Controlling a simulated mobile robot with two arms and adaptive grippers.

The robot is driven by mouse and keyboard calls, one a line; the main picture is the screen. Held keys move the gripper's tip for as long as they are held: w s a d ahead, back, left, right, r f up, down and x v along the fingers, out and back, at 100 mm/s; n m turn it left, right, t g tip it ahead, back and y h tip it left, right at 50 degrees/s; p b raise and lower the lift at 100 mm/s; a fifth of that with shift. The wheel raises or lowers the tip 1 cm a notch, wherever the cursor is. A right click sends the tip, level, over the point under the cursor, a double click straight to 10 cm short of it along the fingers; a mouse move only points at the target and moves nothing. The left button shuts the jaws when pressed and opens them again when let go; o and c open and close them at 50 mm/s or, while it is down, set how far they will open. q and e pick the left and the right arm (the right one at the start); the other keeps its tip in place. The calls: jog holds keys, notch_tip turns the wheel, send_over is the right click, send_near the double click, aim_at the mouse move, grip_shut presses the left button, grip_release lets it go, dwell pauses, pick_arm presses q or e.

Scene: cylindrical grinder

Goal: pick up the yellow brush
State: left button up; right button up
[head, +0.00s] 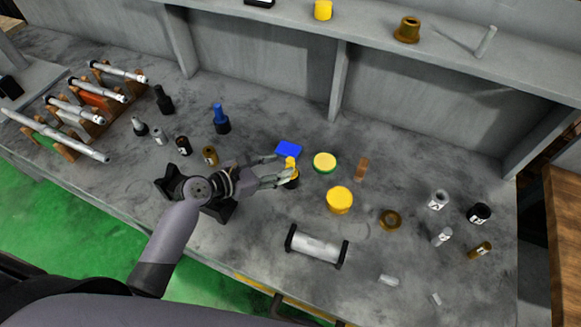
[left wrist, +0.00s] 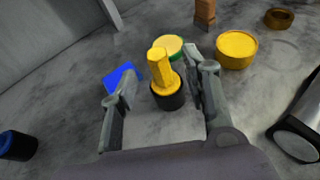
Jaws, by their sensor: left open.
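The yellow brush (head: 291,164) stands upright on the grey workbench, with a yellow handle and a dark round base. In the left wrist view the brush (left wrist: 162,72) is between the open fingers, with its black base (left wrist: 168,98) below. My left gripper (head: 284,171) is open around the brush; in the left wrist view the gripper (left wrist: 160,98) shows a gap on the left side of the brush, and the right finger is close to it. Whether a finger touches it cannot be told. My right gripper is not in view.
A blue block (head: 288,149) lies just behind the brush. A yellow-green round tin (head: 325,162) and a yellow tin (head: 340,199) stand to the right. A blue-topped bottle (head: 221,120) stands behind left, and a metal roller (head: 317,246) lies in front. Bench space between them is bare.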

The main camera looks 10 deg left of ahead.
aim_at(290, 160)
pick_arm(q)
jog(key=x, duration=0.5)
jog(key=shift+w+d+p, duration=0.1)
jog(key=shift+w+p, duration=0.1)
jog(key=shift+p, duration=0.2)
grip_shut()
